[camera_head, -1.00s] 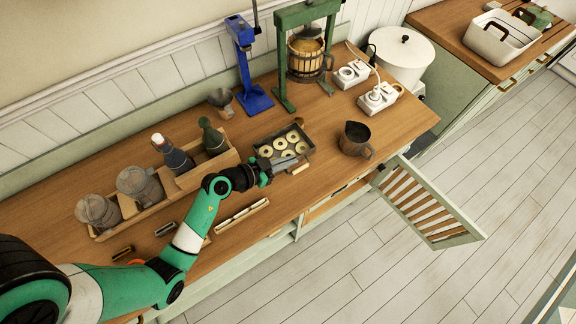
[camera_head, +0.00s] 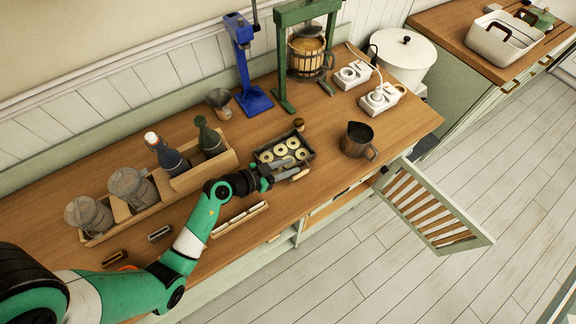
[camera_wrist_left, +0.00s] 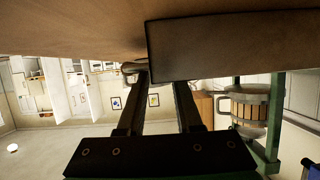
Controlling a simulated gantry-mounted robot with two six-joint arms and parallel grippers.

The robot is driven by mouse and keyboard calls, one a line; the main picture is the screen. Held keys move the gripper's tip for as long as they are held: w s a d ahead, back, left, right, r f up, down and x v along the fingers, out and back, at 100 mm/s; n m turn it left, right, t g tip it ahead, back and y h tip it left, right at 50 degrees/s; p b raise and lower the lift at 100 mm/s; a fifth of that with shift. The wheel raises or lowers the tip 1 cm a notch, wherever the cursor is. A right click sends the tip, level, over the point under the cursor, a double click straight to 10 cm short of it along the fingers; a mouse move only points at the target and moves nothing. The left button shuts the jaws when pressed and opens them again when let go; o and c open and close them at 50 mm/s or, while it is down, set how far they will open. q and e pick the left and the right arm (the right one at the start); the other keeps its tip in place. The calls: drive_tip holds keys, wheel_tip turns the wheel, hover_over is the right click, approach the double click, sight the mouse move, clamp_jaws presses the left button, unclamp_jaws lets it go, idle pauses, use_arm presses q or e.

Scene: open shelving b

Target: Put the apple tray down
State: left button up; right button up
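The apple tray (camera_head: 311,157) is a small dark tray of pale apple rings (camera_head: 280,150), with a light wooden handle (camera_head: 300,174) on its near side. It appears to rest level on the wooden counter. My left gripper (camera_head: 284,167) is at the tray's near left side, by the handle. In the left wrist view, the fingers (camera_wrist_left: 159,80) are apart with a clear gap between them. The dark tray wall (camera_wrist_left: 230,47) is close by the right finger's tip, and the handle end (camera_wrist_left: 133,68) is by the left one. Contact is unclear. My right gripper is out of view.
A dark pitcher (camera_head: 357,140) stands right of the tray, and a small cork-like piece (camera_head: 298,124) behind it. A wooden crate with bottles (camera_head: 166,155) is to the left. A blue stand (camera_head: 247,70) and green press (camera_head: 282,55) are behind. A cabinet door (camera_head: 432,205) hangs open.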

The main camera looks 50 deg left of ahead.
use_arm(q)
drive_tip(key=shift+r, duration=0.2)
drive_tip(key=p+v, duration=0.4)
drive_tip(key=v, duration=0.7)
drive_tip(key=shift+s+r, duration=0.15)
drive_tip(key=shift+s, duration=0.3)
